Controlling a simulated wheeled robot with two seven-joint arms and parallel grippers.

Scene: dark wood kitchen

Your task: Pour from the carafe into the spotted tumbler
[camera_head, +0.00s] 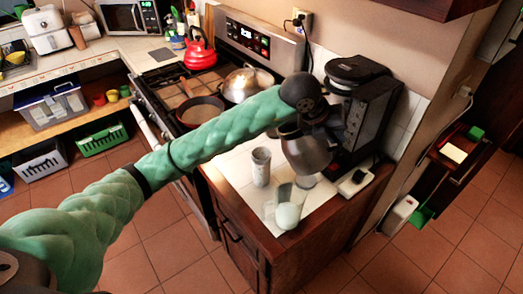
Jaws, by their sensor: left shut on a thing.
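The metallic carafe (308,154) is at the right part of the white counter, in front of the coffee maker. My left gripper (312,112) is shut on it near its top; the dark gripper hides part of the carafe. The carafe looks roughly upright, and I cannot tell whether its base touches the counter. A grey tumbler with faint speckles (261,167) stands upright to its left, apart from it; it seems to be the spotted tumbler. My right gripper is not in view.
A pale greenish cup (288,215) and clear glassware stand near the counter's front corner. The black coffee maker (370,110) stands close behind the carafe. A stove with a pan (200,112), a silver pot (246,83) and a red kettle (200,52) is at the left.

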